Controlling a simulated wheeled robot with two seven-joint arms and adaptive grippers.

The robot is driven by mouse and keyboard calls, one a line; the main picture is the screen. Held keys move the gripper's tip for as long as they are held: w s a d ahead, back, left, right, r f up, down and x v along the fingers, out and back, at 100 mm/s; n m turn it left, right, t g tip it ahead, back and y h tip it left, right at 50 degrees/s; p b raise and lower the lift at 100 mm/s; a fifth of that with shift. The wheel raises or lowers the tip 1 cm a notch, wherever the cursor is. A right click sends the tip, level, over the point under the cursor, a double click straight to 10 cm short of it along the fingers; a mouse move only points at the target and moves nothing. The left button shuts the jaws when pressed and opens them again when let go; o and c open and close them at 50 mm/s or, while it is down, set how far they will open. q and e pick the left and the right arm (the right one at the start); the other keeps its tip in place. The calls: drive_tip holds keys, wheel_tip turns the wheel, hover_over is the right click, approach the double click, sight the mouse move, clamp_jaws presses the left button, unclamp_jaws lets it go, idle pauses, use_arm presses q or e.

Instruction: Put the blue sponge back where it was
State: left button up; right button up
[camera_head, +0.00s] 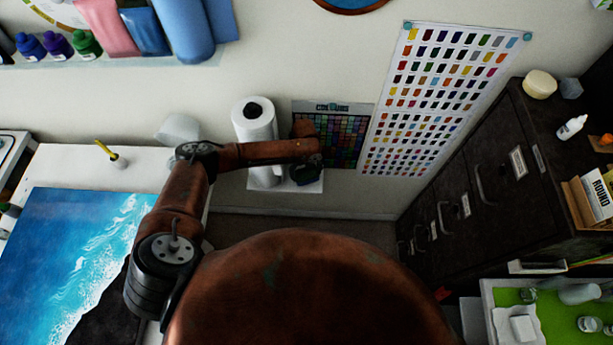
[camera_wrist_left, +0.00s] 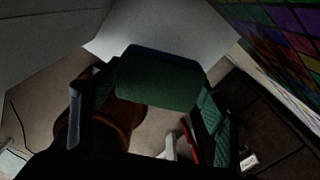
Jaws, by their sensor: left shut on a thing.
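My left gripper (camera_head: 304,168) is by the wall, at the right end of a small white shelf (camera_head: 262,184). The left wrist view shows it shut on a block, which I take to be the blue sponge (camera_wrist_left: 158,82). The block's near face looks dark green, with a dark blue band along its far edge. It sits between the two fingers, in front of a pale flat surface (camera_wrist_left: 185,30). I cannot tell whether it touches that surface. In the head view the block is small and dark between the fingers. My right gripper is not in view.
A paper towel roll (camera_head: 256,135) stands on the small shelf, left of the gripper. A colour chart (camera_head: 345,135) hangs on the wall right behind it. A dark drawer cabinet (camera_head: 470,170) is to the right. A table with an ocean painting (camera_head: 80,240) is at left.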

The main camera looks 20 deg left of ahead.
sight(306, 175)
use_arm(q)
drive_tip(key=f, duration=0.3)
drive_tip(key=shift+w+a+f, duration=0.1)
drive_tip(key=shift+w+f, duration=0.1)
drive_tip(key=o, duration=1.4)
drive_tip(key=shift+o, duration=0.3)
drive_tip(key=shift+r, duration=0.1)
wheel_tip(306, 175, up, 12)
drive_tip(key=shift+w+a+f, duration=0.1)
